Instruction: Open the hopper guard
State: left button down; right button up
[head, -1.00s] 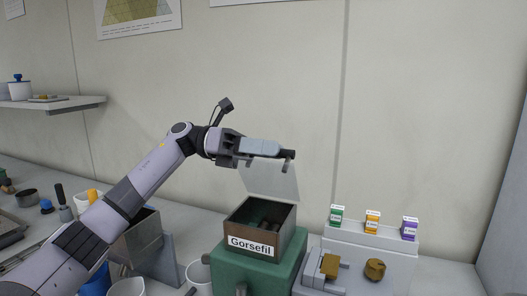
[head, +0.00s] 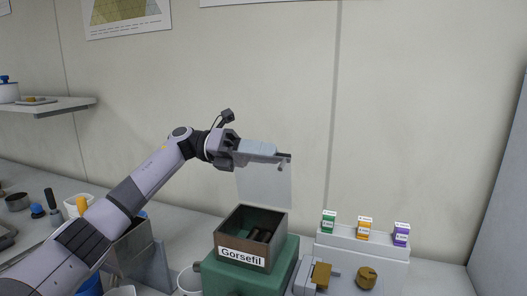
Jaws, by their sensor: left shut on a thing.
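The hopper (head: 240,258) is an open-topped brown box labelled "Gorsefil" on a green machine body (head: 275,275). Its guard (head: 265,187) is a clear panel standing near upright at the back of the hopper. My left gripper (head: 284,159) is at the guard's top edge, shut on it; the fingertips are small in view. Dark parts show inside the uncovered hopper. My right gripper is not in view.
A grey unit (head: 335,272) with a brass knob (head: 367,278) stands to the right, with several small coloured boxes (head: 365,228) on its back ledge. A metal bin (head: 140,250) and cups stand left. The wall is behind.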

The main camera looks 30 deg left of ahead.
aim_at(233, 152)
pick_arm(q)
jog(key=shift+w+f, duration=0.15)
jog(key=shift+f, duration=0.4)
jog(key=c, duration=1.4)
grip_release()
jog(key=o, duration=0.3)
jog(key=shift+w+f, duration=0.1)
jog(key=shift+o, duration=0.2)
jog(key=b+v, duration=0.1)
jog(key=v, duration=0.6)
jog(key=shift+a+r+b, duration=0.1)
jog(key=shift+r+b, duration=0.15)
jog(key=shift+b, duration=0.15)
